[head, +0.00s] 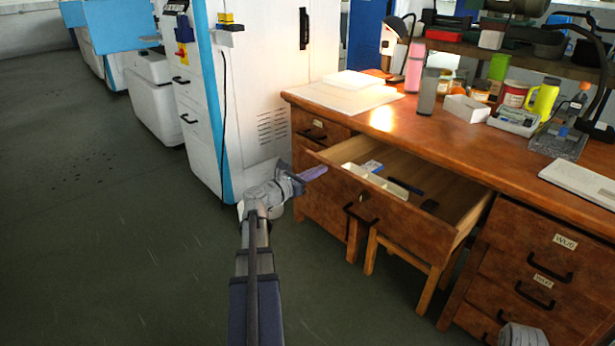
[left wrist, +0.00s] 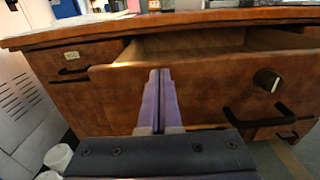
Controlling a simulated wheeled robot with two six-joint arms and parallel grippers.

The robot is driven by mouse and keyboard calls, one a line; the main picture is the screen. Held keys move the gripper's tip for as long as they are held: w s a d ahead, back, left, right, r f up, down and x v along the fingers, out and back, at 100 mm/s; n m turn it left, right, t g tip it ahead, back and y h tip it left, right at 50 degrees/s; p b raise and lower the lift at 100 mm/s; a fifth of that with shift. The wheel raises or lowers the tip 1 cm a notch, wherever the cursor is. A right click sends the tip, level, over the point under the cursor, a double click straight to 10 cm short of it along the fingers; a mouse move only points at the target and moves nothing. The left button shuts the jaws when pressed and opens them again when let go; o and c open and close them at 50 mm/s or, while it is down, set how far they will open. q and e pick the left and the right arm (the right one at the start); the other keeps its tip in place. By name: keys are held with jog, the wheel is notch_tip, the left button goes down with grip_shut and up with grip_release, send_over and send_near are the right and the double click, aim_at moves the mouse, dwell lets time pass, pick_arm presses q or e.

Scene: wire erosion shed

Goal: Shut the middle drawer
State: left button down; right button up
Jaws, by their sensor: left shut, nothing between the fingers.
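The middle drawer (head: 410,224) of the wooden desk is pulled well out, below the desktop. Inside it are a white tray (head: 372,178), a small blue and white box (head: 371,166) and dark items. Its front has a black handle (head: 361,215), also visible at the right of the left wrist view (left wrist: 260,122). My left gripper (head: 318,173) is shut and empty, its purple fingers pointing at the left part of the drawer front (left wrist: 215,92). The fingertips (left wrist: 160,72) overlap the front near its top edge; I cannot tell whether they touch. My right gripper's fingers do not show.
The left pedestal has a closed top drawer (head: 318,128); the labelled right drawers (head: 530,275) look closed. A stool (head: 425,278) stands under the open drawer. A white machine cabinet (head: 260,90) is close behind my left gripper. Open floor (head: 130,230) lies to the left.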

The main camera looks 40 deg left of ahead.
pick_arm(q)
jog(key=shift+w, duration=0.5)
jog(key=w, duration=0.8)
jog(key=w+d, duration=0.1)
jog(key=w, duration=0.7)
jog(key=w+d, duration=0.1)
jog(key=w, duration=0.6)
jog(key=shift+w, duration=0.75)
jog(key=shift+w+a+r, duration=0.1)
jog(key=shift+w, duration=0.05)
jog(key=shift+s, duration=0.2)
jog(key=s, duration=0.5)
jog(key=shift+s, duration=0.1)
jog(key=s, duration=0.6)
jog(key=s+a, duration=0.1)
jog(key=s, duration=0.2)
jog(key=shift+s, duration=0.15)
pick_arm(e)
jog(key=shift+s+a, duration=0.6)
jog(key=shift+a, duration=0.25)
